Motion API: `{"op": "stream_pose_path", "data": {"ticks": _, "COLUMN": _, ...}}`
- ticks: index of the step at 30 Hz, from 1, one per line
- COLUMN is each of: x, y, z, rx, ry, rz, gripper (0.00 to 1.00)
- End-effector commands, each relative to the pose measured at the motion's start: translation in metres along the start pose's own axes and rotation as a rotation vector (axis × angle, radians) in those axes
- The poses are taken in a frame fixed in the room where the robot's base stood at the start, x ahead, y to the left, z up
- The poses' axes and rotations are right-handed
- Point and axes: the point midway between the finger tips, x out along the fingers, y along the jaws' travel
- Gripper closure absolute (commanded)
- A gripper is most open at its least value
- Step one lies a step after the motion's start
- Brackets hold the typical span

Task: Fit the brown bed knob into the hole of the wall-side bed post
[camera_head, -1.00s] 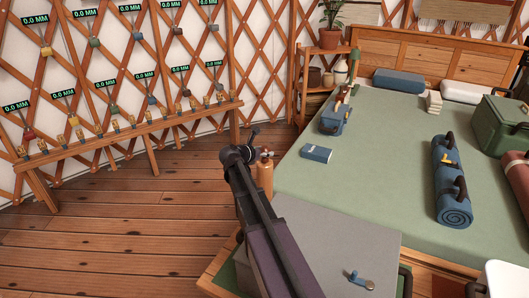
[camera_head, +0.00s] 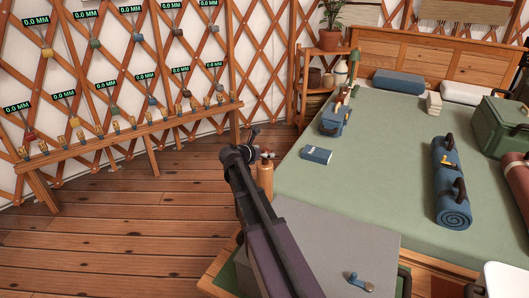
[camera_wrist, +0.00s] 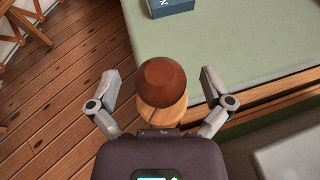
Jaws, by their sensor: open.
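A reddish-brown knob (camera_wrist: 163,82) sits on top of a light wooden bed post (camera_wrist: 163,115) in the wrist view. How deep its stem sits in the hole is hidden by the knob. In the head view the post (camera_head: 265,180) stands at the bed's near left corner, with the knob (camera_head: 266,154) small and partly hidden. My gripper (camera_wrist: 160,90) is open, with one finger on each side of the knob and a visible gap to both. It also shows in the head view (camera_head: 254,138) at the post top, seen side-on and dark.
The green bed (camera_head: 365,160) lies to the right, with a blue box (camera_head: 317,154), a blue roll (camera_head: 449,180) and a green case (camera_head: 503,125) on it. A grey surface (camera_head: 335,245) is near my arm. A wooden rack (camera_head: 130,135) lines the lattice wall. Bare floor lies left.

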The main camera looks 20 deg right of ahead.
Motion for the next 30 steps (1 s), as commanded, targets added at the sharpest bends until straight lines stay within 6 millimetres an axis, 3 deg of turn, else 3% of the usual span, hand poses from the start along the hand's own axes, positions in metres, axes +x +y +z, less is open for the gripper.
{"op": "stream_pose_path", "data": {"ticks": 30, "x": -0.032, "y": 0.0, "z": 0.081, "rx": 0.0, "ry": 0.0, "rz": 0.0, "gripper": 0.0}}
